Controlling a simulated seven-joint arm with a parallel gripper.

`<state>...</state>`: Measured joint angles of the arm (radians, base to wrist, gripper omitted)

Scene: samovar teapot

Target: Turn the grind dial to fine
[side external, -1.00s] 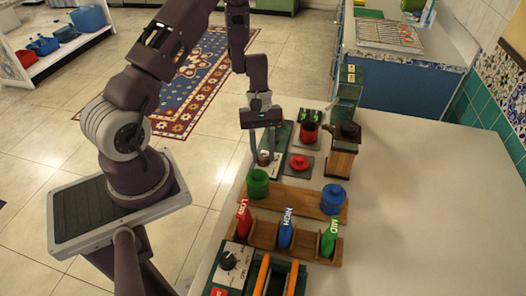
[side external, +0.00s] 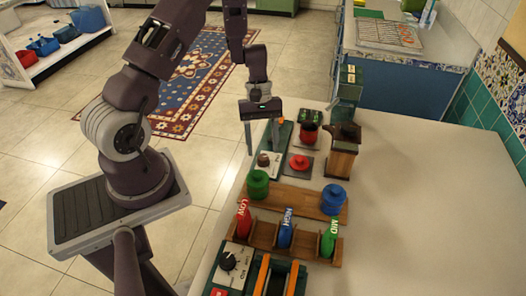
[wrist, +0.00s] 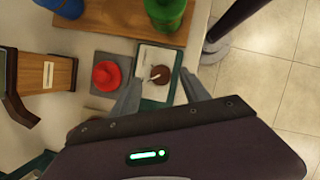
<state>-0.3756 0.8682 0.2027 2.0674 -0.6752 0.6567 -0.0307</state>
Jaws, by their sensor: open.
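A round brown dial (wrist: 161,75) with a pale pointer sits on a white plate (wrist: 150,56) with a dark green edge. In the wrist view the pointer slants toward the lower left; the plate's marks are too small to read. The dial also shows in the side view (side external: 264,160). My gripper (side external: 262,150) is open and empty, pointing down above the dial. In the wrist view its two fingertips (wrist: 161,84) are on either side of the dial, apart from it.
A red knob (wrist: 106,75) on a grey plate is close beside the dial. A green-lidded canister (side external: 258,183) and a blue one (side external: 333,198) stand on a wooden rack. A wooden grinder-like box (side external: 342,158) stands to the right. The table's right side (side external: 420,210) is clear.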

